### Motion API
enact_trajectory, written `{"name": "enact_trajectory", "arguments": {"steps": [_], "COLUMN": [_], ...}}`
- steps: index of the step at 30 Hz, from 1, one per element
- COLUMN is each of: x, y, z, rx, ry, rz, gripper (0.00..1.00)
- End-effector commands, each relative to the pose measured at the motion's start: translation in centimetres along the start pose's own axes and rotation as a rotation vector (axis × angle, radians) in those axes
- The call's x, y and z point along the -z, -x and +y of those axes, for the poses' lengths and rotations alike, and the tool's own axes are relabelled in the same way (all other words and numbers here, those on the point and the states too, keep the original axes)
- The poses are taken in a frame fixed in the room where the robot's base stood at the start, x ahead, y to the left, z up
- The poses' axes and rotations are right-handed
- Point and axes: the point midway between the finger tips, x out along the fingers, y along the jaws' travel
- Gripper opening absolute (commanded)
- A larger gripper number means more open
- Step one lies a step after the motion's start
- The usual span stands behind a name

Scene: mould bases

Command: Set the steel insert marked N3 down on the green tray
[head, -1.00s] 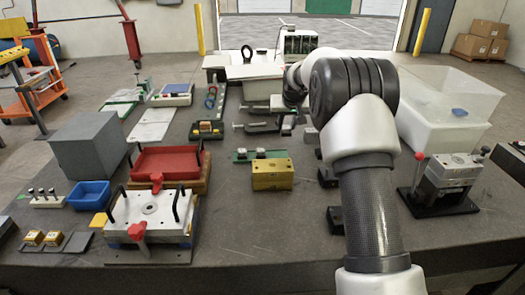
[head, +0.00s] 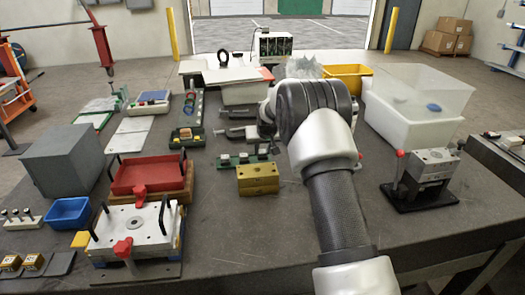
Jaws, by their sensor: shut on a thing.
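A small green tray (head: 232,161) lies on the bench left of my arm, behind a gold block. Small steel pieces (head: 224,160) stand on or by it; their marks are too small to read, so I cannot tell which is N3. My arm reaches over the bench from the bottom right and bends to the left at the elbow. Its wrist ends above and right of the green tray. My gripper is hidden behind the arm links, and nothing held by it can be made out.
The gold block (head: 258,178) stands just in front of the green tray. Dark clamps (head: 243,133) lie behind it. A red tray (head: 150,177), a mould base (head: 135,228) and a blue bin (head: 68,212) fill the left. Clear bins (head: 412,110) stand at the right. The front middle bench is clear.

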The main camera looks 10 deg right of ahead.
Motion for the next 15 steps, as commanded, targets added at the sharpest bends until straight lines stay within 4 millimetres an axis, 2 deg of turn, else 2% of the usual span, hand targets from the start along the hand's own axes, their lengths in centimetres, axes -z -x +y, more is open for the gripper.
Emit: {"name": "enact_trajectory", "arguments": {"steps": [12, 13, 15], "x": [-0.49, -0.54, -0.52], "y": [-0.88, -0.84, -0.8], "z": [0.0, 0.0, 0.0], "rx": [0.0, 0.0, 0.0], "ry": [0.0, 0.0, 0.0], "rz": [0.003, 0.001, 0.0], "gripper": [0.0, 0.3, 0.41]}}
